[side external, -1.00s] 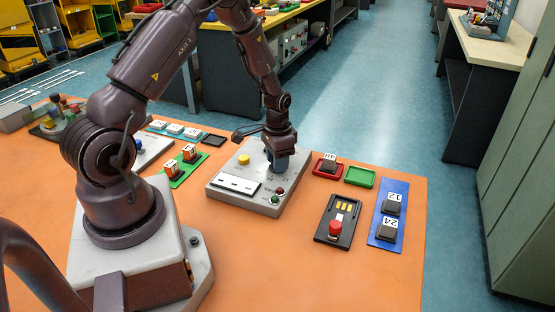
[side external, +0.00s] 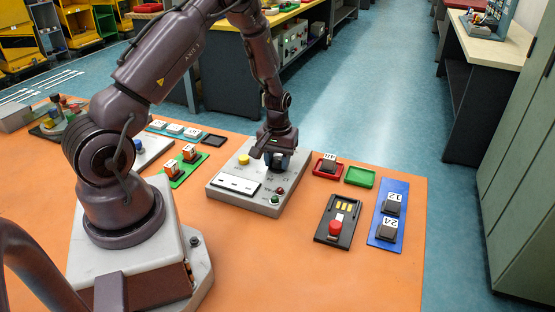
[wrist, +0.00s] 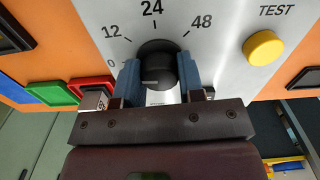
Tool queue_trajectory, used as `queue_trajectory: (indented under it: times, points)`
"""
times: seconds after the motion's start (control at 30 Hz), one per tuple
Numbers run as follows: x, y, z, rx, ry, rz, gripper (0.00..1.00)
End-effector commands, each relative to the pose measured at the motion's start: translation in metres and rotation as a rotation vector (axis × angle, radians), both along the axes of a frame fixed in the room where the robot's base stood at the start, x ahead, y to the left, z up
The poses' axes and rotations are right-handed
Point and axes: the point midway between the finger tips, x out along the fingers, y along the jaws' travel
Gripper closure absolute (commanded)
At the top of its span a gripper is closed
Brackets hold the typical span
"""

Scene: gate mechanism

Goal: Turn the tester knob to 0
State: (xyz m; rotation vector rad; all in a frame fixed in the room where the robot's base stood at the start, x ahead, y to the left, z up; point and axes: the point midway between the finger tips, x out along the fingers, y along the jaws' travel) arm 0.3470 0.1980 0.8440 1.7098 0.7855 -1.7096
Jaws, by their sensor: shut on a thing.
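The tester (side external: 225,199) is a light grey box on the orange table. Its black knob (wrist: 157,60) shows in the wrist view below the printed marks 0, 12, 24 and 48. My gripper (wrist: 160,80) has its blue fingers on both sides of the knob, shut on it. In the side view my gripper (side external: 277,160) stands upright over the tester's far right part and hides most of the knob.
A yellow TEST button (wrist: 264,49) sits on the tester beside the dial; it also shows in the side view (side external: 243,159). A red tray (side external: 326,168) with a block and an empty green tray (side external: 360,177) lie to the right. A blue board (side external: 387,215) holds blocks 12 and 24.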

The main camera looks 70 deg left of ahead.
Motion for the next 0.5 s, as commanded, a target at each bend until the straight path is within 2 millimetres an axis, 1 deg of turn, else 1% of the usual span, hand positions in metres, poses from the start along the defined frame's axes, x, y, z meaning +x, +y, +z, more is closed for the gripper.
queue_trajectory:
  times: [0.2,0.5]
  points:
    - [0.0004,0.0003,0.0000,0.002,-0.001,0.071,0.88]
    - [0.0006,0.0002,0.0000,0.001,-0.002,0.099,0.88]
